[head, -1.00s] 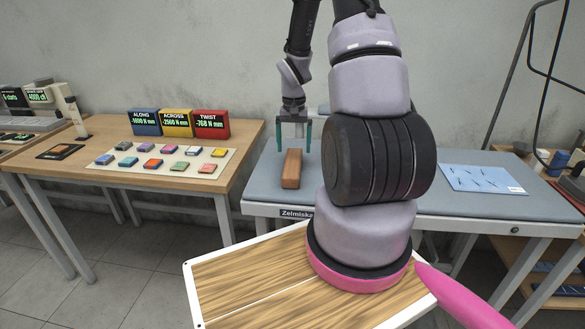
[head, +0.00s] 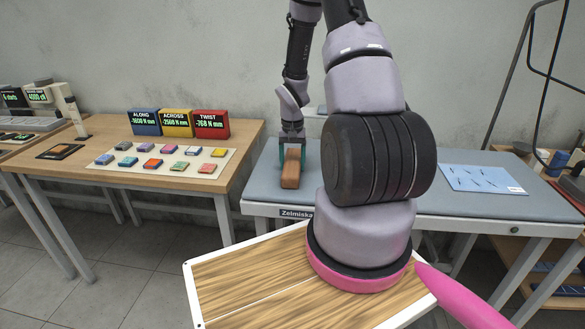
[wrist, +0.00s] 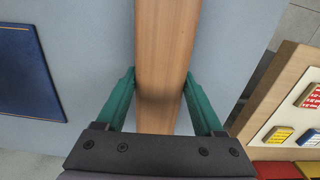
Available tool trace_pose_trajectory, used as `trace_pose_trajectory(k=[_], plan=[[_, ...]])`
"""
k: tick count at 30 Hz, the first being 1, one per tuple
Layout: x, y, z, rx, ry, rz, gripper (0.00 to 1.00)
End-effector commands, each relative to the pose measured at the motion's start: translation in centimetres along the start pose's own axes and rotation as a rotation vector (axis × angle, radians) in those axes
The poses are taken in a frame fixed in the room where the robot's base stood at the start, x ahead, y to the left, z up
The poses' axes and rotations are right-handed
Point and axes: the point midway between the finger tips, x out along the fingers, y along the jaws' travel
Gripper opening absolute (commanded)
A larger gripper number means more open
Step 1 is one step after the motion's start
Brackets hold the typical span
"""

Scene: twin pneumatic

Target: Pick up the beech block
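The beech block (head: 291,175) is a long brown wooden bar resting on the grey-blue padded table (head: 360,197). In the head view its long side runs away from me. My gripper (head: 292,153) is down at its far part, with one teal finger on each side. In the wrist view the block (wrist: 165,45) runs between the fingertips of my gripper (wrist: 161,75), which meet its two long edges. The fingers look shut on it. The block's lower sides are hidden in the wrist view.
A blue-white sheet (head: 482,179) lies on the right of the padded table. On the left, a wooden table (head: 220,182) holds a board (head: 108,166) of small coloured blocks and three display boxes (head: 178,123). Bare padding surrounds the block.

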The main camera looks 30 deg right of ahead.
Motion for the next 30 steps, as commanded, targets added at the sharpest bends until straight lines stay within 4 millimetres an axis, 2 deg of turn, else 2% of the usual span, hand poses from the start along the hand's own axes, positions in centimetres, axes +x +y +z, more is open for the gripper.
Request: trace_pose_trajectory(k=[1,3,10,13,24,30], plan=[[0.0,0.0,0.0,0.0,0.0,0.0,0.31],[0.0,0.0,0.0,0.0,0.0,0.0,0.07],[-0.2,0.0,-0.1,0.0,0.001,0.0,0.08],[-1.0,0.0,-0.1,0.0,0.003,-0.001,0.08],[-8.0,0.0,-0.1,0.001,0.005,-0.001,0.08],[-9.8,0.1,-0.1,-0.017,0.001,0.0,0.08]])
